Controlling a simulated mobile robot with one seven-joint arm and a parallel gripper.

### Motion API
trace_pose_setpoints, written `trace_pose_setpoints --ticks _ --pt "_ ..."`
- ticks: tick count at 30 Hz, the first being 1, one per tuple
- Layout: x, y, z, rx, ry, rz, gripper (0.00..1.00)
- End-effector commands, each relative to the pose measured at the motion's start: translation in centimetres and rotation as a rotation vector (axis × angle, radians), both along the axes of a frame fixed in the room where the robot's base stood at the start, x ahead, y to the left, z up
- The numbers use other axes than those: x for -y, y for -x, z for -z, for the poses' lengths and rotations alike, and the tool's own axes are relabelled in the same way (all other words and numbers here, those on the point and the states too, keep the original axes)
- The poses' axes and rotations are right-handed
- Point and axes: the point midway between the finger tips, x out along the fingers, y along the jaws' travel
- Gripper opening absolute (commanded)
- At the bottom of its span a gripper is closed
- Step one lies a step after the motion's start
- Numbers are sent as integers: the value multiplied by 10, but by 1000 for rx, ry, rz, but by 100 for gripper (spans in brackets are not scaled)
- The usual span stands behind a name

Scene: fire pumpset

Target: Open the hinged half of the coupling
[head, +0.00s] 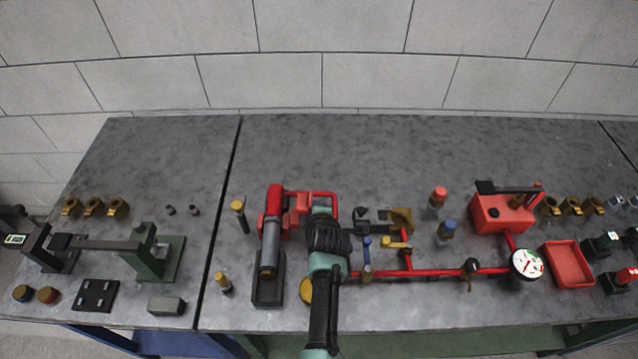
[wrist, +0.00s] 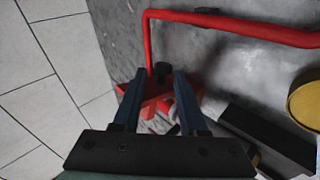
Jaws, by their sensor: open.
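In the head view a red unit (head: 296,215) with a grey cylinder (head: 269,255) stands left of my arm on a black base. A dark fitting with a brass-coloured block (head: 402,220) lies right of my wrist. I cannot tell for certain which part is the hinged coupling half. In the head view my wrist hides the fingertips.
A red pipe (head: 440,272) runs right to a gauge (head: 527,263); another red pipe (wrist: 235,28) bends close to the fingers. A brass disc (head: 305,291) lies beside my arm. A green vise-like stand (head: 148,252) is left. The bench's back strip is clear.

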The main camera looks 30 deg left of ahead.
Motion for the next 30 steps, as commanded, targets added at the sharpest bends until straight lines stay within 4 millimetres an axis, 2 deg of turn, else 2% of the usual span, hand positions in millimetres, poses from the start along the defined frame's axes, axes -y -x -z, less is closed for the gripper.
trace_pose_setpoints --ticks 18,30 --pt "41 43 -57 1 -1 2 42" --pt "50 52 -70 -1 1 1 42"
